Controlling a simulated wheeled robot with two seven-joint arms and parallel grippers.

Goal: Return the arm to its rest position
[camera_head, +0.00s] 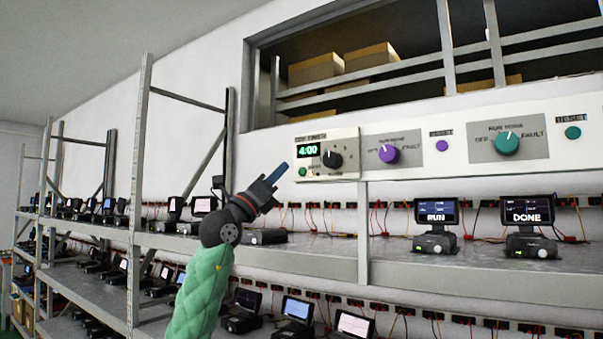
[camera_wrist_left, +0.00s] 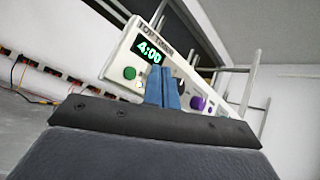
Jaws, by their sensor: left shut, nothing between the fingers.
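My left arm, in a green padded sleeve, rises from the bottom of the head view. Its left gripper (camera_head: 279,175) is raised in front of the shelf, just left of and below the timer panel (camera_head: 348,165). Its blue fingers are together with nothing between them. In the left wrist view the shut fingers (camera_wrist_left: 162,90) overlap the panel, which reads 4:00 and has a green button (camera_wrist_left: 129,73). I cannot tell the gap between fingertips and panel. The black timer knob (camera_head: 332,159) is clear of the fingers in the head view. My right gripper is not in view.
Two devices on the shelf (camera_head: 385,262) show RUN (camera_head: 436,213) and DONE (camera_head: 527,211). Above them are a purple knob (camera_head: 389,154) and a teal knob (camera_head: 507,143). A grey rack post (camera_head: 137,190) stands left of my arm. More devices and cables fill the lower shelves.

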